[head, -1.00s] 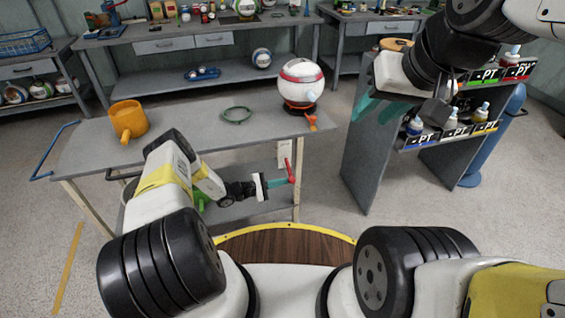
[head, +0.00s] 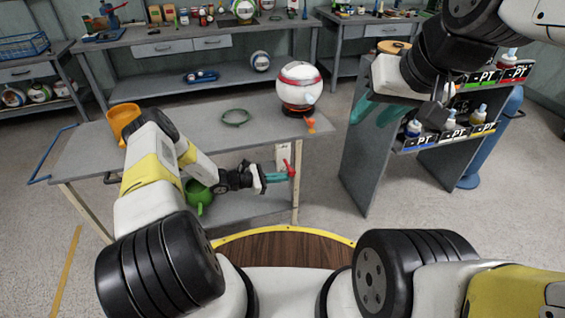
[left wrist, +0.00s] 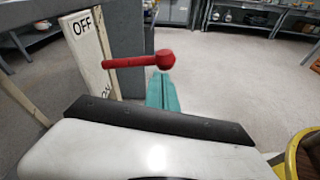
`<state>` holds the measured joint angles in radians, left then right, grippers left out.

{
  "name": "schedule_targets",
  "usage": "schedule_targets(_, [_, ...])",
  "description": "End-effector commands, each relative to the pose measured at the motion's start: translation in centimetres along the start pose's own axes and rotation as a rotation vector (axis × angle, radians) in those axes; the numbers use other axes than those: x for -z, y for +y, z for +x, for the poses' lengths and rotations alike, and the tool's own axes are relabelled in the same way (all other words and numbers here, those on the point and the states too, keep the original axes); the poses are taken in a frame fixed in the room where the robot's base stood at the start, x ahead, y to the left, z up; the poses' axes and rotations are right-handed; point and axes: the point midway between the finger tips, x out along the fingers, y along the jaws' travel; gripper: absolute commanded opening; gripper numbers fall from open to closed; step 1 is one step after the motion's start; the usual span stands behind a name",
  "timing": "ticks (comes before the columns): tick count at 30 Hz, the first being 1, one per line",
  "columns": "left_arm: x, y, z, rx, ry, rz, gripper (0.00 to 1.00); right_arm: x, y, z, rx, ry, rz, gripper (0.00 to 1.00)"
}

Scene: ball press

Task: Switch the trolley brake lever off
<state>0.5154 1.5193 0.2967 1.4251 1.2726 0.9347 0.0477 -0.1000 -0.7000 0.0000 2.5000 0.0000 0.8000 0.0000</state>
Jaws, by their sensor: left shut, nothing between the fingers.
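The trolley (head: 180,155) stands in front of me. Its white brake plate (head: 283,153) is at the right end; in the left wrist view the plate (left wrist: 84,50) shows "OFF" at the top, with the lower marking partly hidden. The red brake lever (head: 290,169) sticks out sideways from the plate, and its round knob (left wrist: 166,59) shows clearly in the left wrist view. My left gripper (head: 284,176) is shut and empty, its teal fingertips (left wrist: 161,84) just below the knob; contact is unclear. My right gripper (head: 375,110) is open and empty, beside the bottle rack.
On the trolley top are an orange can (head: 122,122), a green ring (head: 236,117) and a red-white ball (head: 299,84). A green watering can (head: 199,195) is on its lower shelf. The bottle rack (head: 365,165) stands right. Floor between trolley and rack is clear.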

Motion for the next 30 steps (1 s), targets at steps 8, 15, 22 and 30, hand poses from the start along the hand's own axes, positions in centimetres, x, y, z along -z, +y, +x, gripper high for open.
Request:
schedule_targets(8, [-1.9,0.5,-0.4,0.01,-0.001,-0.042,0.0,0.0,0.0,0.0,0.0,0.0,0.0,0.36])
schedule_targets(15, [-2.7,0.9,-0.7,0.01,-0.001,-0.04,0.0,0.0,0.0,0.0,0.0,0.0,0.0,0.36])
schedule_targets(22, [-3.0,1.0,-0.7,0.01,-0.003,-0.04,0.0,0.0,0.0,0.0,0.0,0.0,0.0,0.36])
schedule_targets(30, [-3.2,1.1,-0.6,0.009,-0.007,-0.039,0.0,0.0,0.0,0.0,0.0,0.0,0.0,0.36])
